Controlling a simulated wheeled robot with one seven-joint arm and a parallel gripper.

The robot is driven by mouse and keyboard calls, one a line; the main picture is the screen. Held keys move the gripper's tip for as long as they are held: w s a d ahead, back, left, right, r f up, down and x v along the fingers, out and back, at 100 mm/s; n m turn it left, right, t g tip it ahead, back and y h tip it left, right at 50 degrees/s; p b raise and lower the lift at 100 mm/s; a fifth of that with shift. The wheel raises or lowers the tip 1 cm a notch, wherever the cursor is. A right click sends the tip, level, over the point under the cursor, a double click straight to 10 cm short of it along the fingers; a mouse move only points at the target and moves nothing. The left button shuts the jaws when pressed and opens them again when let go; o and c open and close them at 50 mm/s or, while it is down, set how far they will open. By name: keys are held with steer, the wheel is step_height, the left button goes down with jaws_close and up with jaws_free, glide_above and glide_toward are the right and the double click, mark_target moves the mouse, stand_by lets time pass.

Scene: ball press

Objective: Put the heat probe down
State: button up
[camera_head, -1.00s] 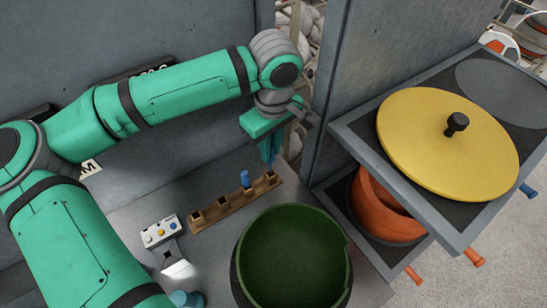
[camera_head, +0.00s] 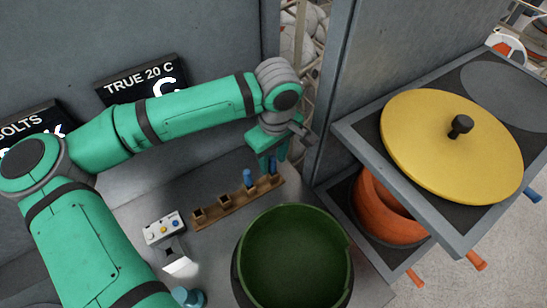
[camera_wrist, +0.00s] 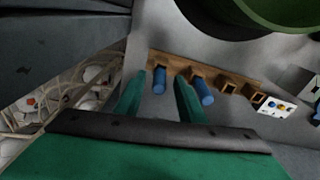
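A blue heat probe (camera_wrist: 159,80) stands at the end slot of the brown wooden rack (camera_wrist: 178,62). It also shows in the head view (camera_head: 272,166), partly hidden by my gripper (camera_head: 270,157). My gripper, also in the wrist view (camera_wrist: 159,97), has its two green fingers apart on either side of this probe, with gaps visible. A second blue probe (camera_wrist: 203,92) stands in the neighbouring slot, just outside one finger; it shows in the head view (camera_head: 248,178) too. The two other rack slots look empty.
A white box with coloured buttons (camera_head: 164,228) sits left of the rack. A dark green pot (camera_head: 295,258) stands in front. A yellow lid (camera_head: 452,146) lies on the upper right shelf, above an orange pot (camera_head: 388,212). A grey wall (camera_head: 365,75) rises right of my gripper.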

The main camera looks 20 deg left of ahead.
mark_target(274, 167)
step_height(274, 167, up, 12)
steer(key=shift+s+d+r, duration=0.15)
steer(key=shift+s+d, duration=0.1)
steer(key=shift+d, duration=0.1)
stand_by(0.5)
stand_by(0.5)
